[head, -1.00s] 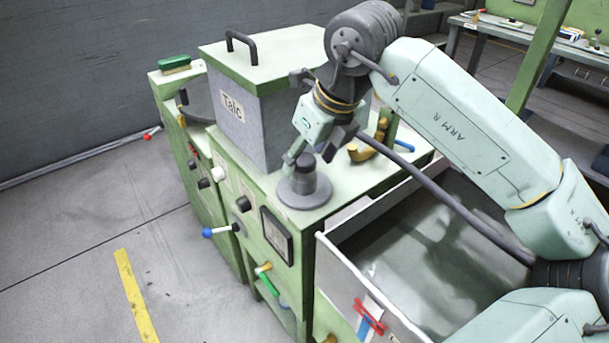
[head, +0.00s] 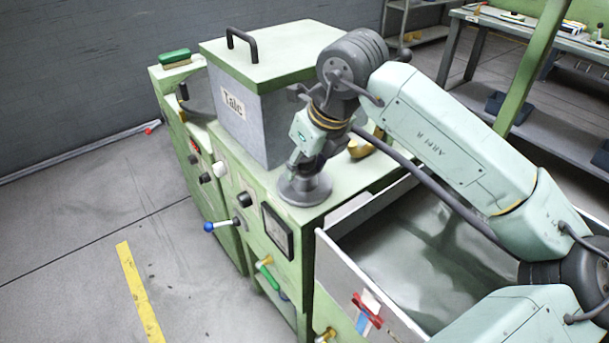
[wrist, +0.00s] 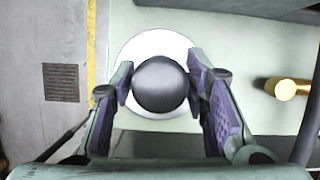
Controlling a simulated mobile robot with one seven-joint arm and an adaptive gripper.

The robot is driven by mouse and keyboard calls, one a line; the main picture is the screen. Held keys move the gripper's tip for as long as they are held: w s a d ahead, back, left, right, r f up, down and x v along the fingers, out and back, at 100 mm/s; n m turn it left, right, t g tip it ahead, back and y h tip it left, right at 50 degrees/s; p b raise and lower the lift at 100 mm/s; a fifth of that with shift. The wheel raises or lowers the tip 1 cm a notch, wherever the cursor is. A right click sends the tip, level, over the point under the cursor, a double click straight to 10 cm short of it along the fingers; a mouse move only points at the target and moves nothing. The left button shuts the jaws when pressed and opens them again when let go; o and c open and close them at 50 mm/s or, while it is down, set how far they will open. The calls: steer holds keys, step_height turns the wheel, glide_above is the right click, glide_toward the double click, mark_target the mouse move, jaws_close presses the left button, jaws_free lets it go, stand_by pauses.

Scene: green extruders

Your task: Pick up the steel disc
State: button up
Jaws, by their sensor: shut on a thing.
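The steel disc (head: 305,190) is a round grey plate with a dark knob standing up from its middle. It sits flat on the green machine top near the front corner. My gripper (head: 308,166) is directly above it, pointing down, and shut on the knob. In the wrist view the disc (wrist: 160,47) shows as a pale ring around the dark round knob (wrist: 160,84), with a purple-padded finger on each side of the knob. I see no clear gap under the disc.
A grey box with a green lid, marked Talc (head: 232,103), stands close behind the disc. A brass fitting (head: 362,150) lies to the right, also visible in the wrist view (wrist: 288,88). An open bin (head: 365,285) is at front right. Knobs and levers line the machine's front.

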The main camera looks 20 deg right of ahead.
jaws_close()
steer(key=shift+r, duration=0.2)
